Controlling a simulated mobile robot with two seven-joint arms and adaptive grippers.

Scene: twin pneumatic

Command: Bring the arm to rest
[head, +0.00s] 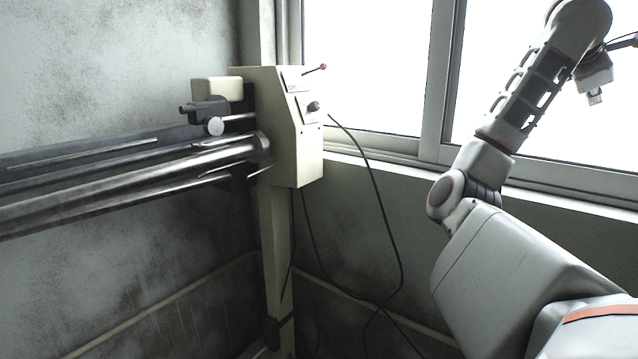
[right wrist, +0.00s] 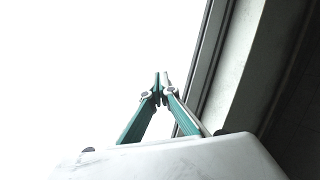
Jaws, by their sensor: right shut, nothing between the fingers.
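My right arm rises from the lower right of the head view and bends over near the top right, in front of the bright window. My right gripper shows clearly in the right wrist view (right wrist: 161,78). Its two green fingers come together at the tips with nothing between them. In the head view only small parts of the hand end show at the right edge, so its fingers are hard to make out there. The hand is raised and touches nothing that I can see. My left gripper is in neither view.
The window (head: 375,60) is behind my arm.

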